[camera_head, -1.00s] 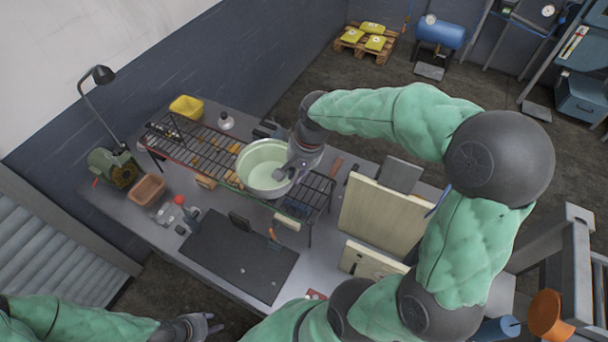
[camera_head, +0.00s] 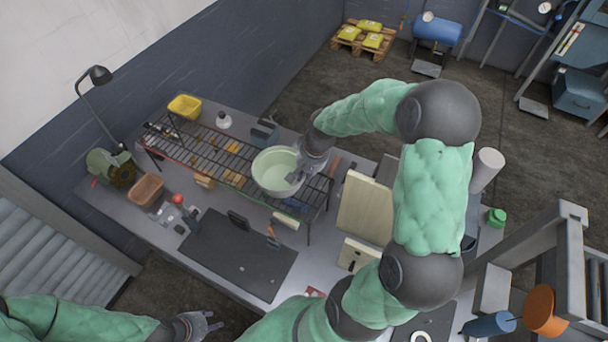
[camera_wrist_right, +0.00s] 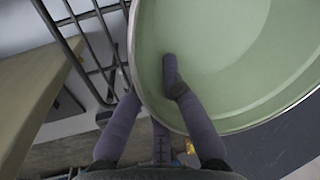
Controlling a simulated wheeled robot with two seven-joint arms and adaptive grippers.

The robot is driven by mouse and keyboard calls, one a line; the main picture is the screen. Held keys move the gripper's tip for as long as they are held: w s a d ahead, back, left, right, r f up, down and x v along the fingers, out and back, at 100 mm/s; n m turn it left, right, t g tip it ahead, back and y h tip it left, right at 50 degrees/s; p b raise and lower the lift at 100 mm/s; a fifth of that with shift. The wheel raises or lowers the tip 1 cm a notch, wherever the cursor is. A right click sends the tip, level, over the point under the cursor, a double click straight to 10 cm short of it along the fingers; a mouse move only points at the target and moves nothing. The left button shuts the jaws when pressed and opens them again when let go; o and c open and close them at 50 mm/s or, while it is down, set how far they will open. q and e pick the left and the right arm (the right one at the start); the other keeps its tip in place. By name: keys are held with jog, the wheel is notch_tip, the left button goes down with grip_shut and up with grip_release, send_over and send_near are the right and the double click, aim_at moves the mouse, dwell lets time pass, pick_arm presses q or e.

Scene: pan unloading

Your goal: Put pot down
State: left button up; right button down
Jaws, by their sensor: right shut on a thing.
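The pot (camera_head: 272,185), light green inside with a pale metal rim, is over the wire rack (camera_head: 215,155) in the head view. My right gripper (camera_head: 298,172) is shut on the pot's right side. My left gripper (camera_head: 214,321) is open and empty at the lower left, away from the pot.
The rack stands on a grey workbench (camera_head: 120,205). A yellow bin (camera_head: 185,106), a brown tray (camera_head: 146,189) and a black mat (camera_head: 235,262) are around it. Cream boards (camera_head: 365,210) stand right of the rack.

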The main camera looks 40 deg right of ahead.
jog(key=c, duration=1.8)
grip_release()
jog(key=shift+f, duration=0.15)
jog(key=o, duration=0.4)
